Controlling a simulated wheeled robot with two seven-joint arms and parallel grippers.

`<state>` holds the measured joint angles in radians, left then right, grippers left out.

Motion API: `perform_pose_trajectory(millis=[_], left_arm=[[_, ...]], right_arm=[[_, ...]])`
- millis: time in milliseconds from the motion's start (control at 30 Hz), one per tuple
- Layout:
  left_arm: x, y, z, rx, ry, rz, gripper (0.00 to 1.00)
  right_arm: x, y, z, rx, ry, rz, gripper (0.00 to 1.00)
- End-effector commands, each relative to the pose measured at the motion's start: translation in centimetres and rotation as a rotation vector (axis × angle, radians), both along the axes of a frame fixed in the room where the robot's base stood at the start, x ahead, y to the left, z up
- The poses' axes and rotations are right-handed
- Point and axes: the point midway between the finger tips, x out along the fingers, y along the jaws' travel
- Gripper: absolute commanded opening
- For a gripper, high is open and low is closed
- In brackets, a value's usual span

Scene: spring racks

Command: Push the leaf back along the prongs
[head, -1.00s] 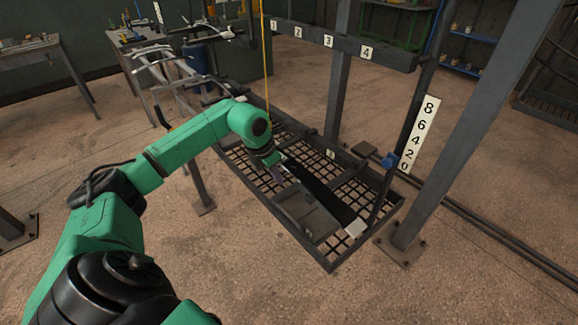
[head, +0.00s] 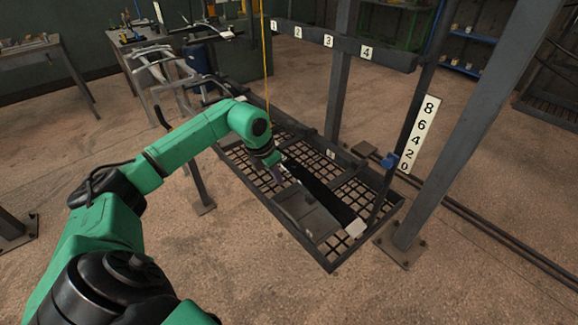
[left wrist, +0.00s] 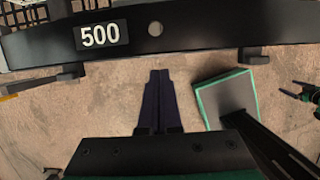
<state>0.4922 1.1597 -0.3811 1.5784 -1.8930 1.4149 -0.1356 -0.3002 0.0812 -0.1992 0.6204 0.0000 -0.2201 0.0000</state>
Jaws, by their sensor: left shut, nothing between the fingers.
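The leaf, a long dark bar with a white 500 label, crosses the top of the left wrist view (left wrist: 200,38). Dark stubs, perhaps the prongs (left wrist: 253,55), show at its lower edge. In the head view a black bar (head: 322,190) with a pale end lies over the grated rack; it seems to be the same leaf. My left gripper (left wrist: 158,72) is shut and empty, its fingertips just below the leaf's lower edge in the wrist view. I cannot tell whether they touch it. In the head view the left gripper (head: 279,175) is small beside the black bar.
The rack's grated base (head: 338,262) stands on the floor between upright posts (head: 420,215). A numbered crossbar (head: 345,42) runs above it, and a white scale (head: 419,133) stands at the right. A yellow cord (head: 265,60) hangs near my forearm. Open floor lies in front.

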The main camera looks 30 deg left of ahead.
Motion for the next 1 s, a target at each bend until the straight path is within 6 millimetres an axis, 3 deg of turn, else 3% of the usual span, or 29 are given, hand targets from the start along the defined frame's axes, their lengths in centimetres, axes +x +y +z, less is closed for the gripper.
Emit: perform_pose_trajectory(millis=[1000], left_arm=[[3.3,-1.0,0.1,-0.003,-0.003,0.0,0.0]], right_arm=[[0.0,0.1,0.9,0.002,0.0,0.001,0.91]])
